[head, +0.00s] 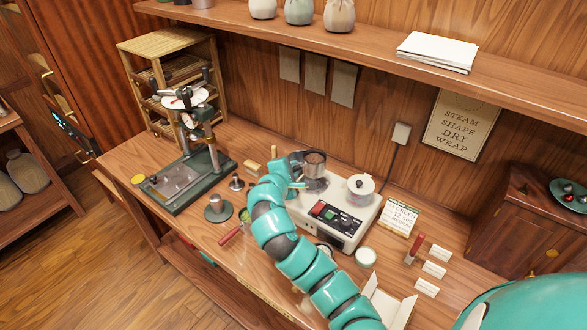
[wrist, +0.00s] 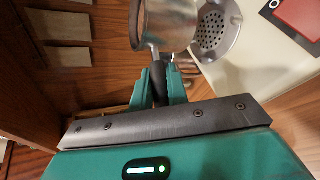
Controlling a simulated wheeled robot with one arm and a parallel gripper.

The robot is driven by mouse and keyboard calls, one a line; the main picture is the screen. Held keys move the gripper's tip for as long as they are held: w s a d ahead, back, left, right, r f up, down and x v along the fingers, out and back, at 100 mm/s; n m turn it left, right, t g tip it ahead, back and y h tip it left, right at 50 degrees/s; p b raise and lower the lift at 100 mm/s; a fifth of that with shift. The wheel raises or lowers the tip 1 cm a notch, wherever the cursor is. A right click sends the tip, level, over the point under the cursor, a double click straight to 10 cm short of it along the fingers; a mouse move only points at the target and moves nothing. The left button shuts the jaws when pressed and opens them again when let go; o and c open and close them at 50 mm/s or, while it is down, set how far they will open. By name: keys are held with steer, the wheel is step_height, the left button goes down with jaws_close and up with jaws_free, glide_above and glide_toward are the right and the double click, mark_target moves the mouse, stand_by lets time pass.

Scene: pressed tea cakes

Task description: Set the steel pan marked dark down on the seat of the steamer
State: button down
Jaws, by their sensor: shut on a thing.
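My gripper (head: 298,186) is shut on the black handle of a steel pan (head: 314,160). In the wrist view the fingertips (wrist: 160,86) close around that handle, and the pan (wrist: 170,22) extends away from them. The pan looks upright in the head view; I cannot see any marking on it. In the head view the pan overlaps the steamer's back left corner and mostly hides the seat.
A card (head: 401,217) and white jar (head: 366,257) are at the right. A shelf (head: 380,45) overhangs the back.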

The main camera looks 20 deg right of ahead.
steer(key=shift+f+b, duration=1.05)
steer(key=shift+f, duration=0.95)
steer(key=shift+f+b, duration=0.4)
steer(key=shift+f, duration=0.45)
steer(key=c, duration=1.3)
jaws_free()
steer(key=shift+s, duration=0.1)
steer(key=p+v, duration=0.2)
steer(key=v, duration=1.5)
